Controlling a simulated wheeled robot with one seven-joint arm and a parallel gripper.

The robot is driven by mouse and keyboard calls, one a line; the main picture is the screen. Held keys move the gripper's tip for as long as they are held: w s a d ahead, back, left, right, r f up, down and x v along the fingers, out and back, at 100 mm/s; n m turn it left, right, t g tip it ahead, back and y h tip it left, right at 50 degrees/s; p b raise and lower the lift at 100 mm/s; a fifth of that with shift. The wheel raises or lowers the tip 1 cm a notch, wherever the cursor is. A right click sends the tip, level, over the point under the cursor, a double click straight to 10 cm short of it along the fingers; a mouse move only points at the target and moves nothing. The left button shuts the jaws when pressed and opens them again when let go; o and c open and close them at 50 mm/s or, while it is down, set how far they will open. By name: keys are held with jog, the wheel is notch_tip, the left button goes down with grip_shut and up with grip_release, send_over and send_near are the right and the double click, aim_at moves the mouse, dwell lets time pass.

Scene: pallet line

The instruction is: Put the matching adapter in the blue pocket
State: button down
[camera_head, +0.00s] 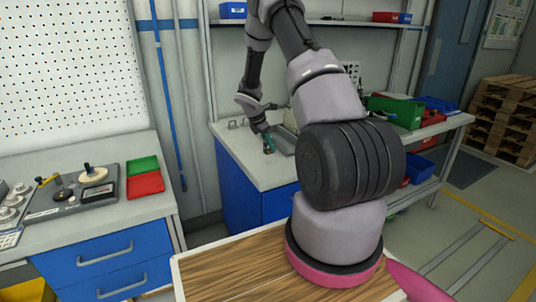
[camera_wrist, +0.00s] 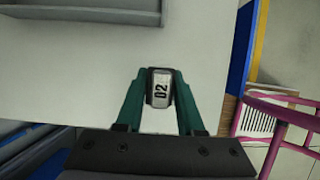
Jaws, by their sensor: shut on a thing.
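My gripper (camera_wrist: 160,98) has teal fingers and is shut on an adapter (camera_wrist: 160,85), a small block with dark sides and a pale face marked "02". In the head view my gripper (camera_head: 268,142) is over the near left part of the pale worktop (camera_head: 262,174). I cannot tell whether the adapter touches the worktop. A grey tray (camera_wrist: 95,11) shows at the wrist view's top left, apart from the adapter; its inside is mostly out of view. In the head view my arm hides part of this area. I cannot make out a blue pocket in either view.
Green (camera_head: 395,110) and blue (camera_head: 437,104) bins stand farther right on the worktop. The left bench (camera_head: 105,226) holds a green tray (camera_head: 142,165), a red tray (camera_head: 145,184) and tools. Worktop around the adapter is clear. A pink frame (camera_wrist: 280,112) stands right in the wrist view.

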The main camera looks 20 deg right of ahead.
aim_at(269, 153)
jog(key=shift+a+f, duration=0.1)
jog(key=shift+f, duration=2)
jog(key=c, duration=0.9)
grip_release()
jog(key=shift+f, duration=0.15)
jog(key=o, duration=0.4)
